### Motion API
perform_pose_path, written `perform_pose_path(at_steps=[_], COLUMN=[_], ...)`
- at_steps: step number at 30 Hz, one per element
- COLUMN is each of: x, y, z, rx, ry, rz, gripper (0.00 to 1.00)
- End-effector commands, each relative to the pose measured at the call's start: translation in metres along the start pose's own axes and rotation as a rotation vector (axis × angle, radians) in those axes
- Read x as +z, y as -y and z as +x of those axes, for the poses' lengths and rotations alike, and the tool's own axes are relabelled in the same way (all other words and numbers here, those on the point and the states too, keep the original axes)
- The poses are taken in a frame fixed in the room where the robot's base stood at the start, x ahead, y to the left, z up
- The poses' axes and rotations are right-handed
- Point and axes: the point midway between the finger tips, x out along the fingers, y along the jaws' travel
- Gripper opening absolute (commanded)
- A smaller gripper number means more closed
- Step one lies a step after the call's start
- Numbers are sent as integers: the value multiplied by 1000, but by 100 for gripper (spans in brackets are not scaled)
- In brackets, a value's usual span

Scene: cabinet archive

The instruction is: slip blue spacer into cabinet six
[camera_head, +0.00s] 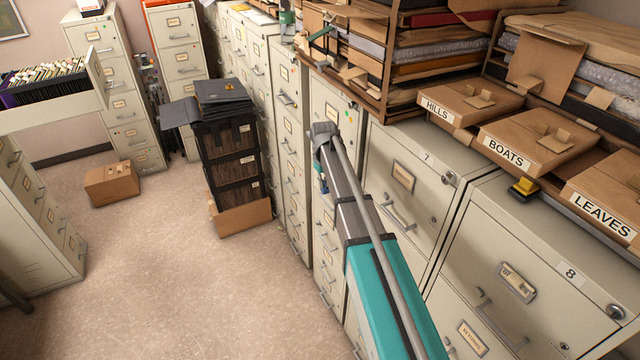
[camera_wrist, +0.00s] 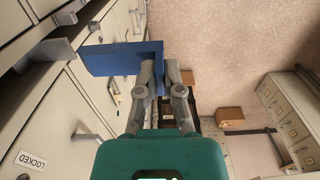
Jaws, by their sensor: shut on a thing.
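The blue spacer (camera_wrist: 112,61) is a flat blue block in the wrist view. My gripper (camera_wrist: 161,70) is shut on its right end, and the block sticks out to the left toward the cabinet fronts. Its left end is close to a grey handle or bracket (camera_wrist: 50,50); I cannot tell whether they touch. In the head view my arm hides most of the gripper and spacer. Cabinets 7 (camera_head: 405,165) and 8 (camera_head: 530,265) carry readable numbers. The cabinet (camera_head: 330,105) left of 7 is partly behind my arm, and I see no number on it.
Boxes labelled HILLS (camera_head: 470,100), BOATS (camera_head: 535,140) and LEAVES (camera_head: 605,200) lie above the cabinets. A yellow-and-black item (camera_head: 524,187) sits on cabinet 8. A LOCKED label (camera_wrist: 31,160) shows.

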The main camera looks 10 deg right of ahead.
Motion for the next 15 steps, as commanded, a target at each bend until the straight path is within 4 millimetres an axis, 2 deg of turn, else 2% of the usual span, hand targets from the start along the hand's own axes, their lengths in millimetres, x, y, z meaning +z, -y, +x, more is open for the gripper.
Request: perform_pose_path(at_steps=[6, 15], x=[0, 0], y=[-13, -20], z=[12, 16], rx=[0, 0], ry=[0, 0], rz=[2, 0], gripper=[0, 0])
